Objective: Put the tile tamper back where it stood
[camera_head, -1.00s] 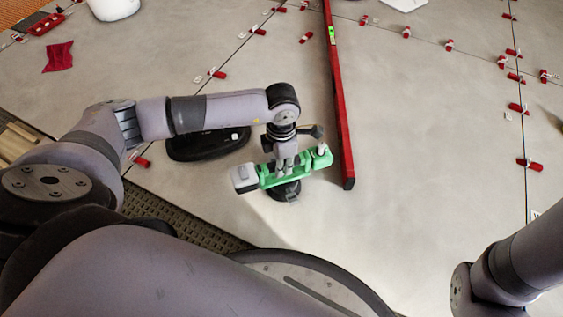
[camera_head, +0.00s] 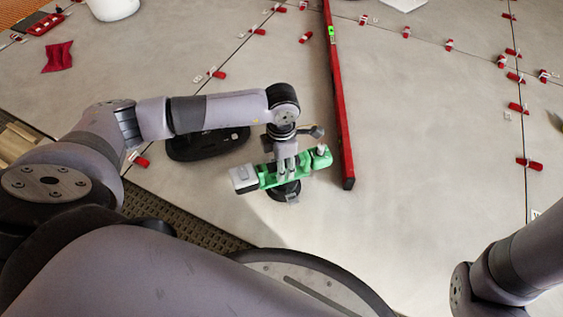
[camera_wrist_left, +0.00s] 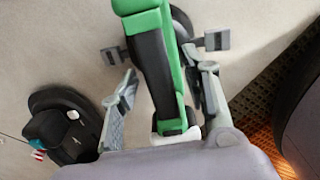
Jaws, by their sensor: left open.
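The tile tamper (camera_head: 318,160) is a green tool with a black grip, a pale grey block at one end and a dark round foot. It stands on the tiled floor, left of the lower end of the red level. My left gripper (camera_head: 286,170) is directly above it, pointing down. In the left wrist view the tamper (camera_wrist_left: 155,65) lies between the fingers of my left gripper (camera_wrist_left: 165,48), which are open with visible gaps on both sides. Its foot is mostly hidden beneath its body. My right arm enters at the lower right, but its gripper is out of frame.
A black oval pad-like object (camera_head: 208,145) lies behind and left of the tamper and also shows in the left wrist view (camera_wrist_left: 65,125). The long red level (camera_head: 338,95) lies close on the right. Red clips (camera_head: 530,164) dot the tile joints. Floor right of the level is largely clear.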

